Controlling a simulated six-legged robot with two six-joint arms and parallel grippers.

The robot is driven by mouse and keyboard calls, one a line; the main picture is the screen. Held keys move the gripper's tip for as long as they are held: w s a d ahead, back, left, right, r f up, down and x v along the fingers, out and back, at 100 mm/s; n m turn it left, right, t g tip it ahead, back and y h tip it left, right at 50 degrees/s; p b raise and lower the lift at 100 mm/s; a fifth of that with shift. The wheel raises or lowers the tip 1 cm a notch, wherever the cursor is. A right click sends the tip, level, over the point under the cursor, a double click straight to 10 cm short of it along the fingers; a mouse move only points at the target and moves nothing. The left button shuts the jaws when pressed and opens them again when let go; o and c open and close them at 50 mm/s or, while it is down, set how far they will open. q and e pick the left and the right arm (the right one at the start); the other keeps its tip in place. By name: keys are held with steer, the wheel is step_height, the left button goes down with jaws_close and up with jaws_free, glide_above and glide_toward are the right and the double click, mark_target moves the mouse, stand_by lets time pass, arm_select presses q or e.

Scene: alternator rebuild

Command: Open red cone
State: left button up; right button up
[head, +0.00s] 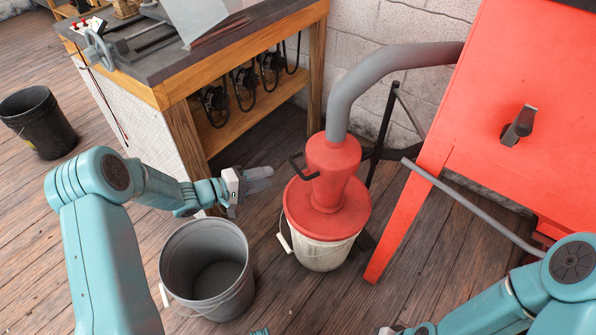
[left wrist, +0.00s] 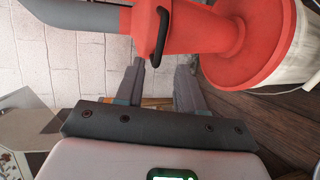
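The red cone (head: 326,185) sits on a pale bucket (head: 322,254), with a grey hose (head: 385,75) joined to its top. A black handle (head: 301,166) sticks out from the cone's left side. In the left wrist view the cone (left wrist: 210,28) lies sideways across the top, with its black handle (left wrist: 160,38) just beyond my fingertips. My left gripper (head: 268,175) is left of the handle, apart from it, pointing towards it. Its two fingers (left wrist: 160,75) stand apart with nothing between them. Only a bit of my right gripper shows at the bottom edge; its fingers are hidden.
An open grey bucket (head: 205,272) stands below my left gripper. A workbench (head: 160,92) stands behind it. A red cabinet (head: 490,110) on slanted legs is at the right. A black bucket (head: 40,122) is far left. Wood floor is clear between.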

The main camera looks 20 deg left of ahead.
mark_target(298, 168)
arm_select(q)
steer(key=b+x, duration=0.2)
steer(key=x, duration=0.9)
steer(key=shift+w+d+f, duration=0.1)
steer(key=shift+w, duration=0.05)
steer(key=shift+c, duration=0.3)
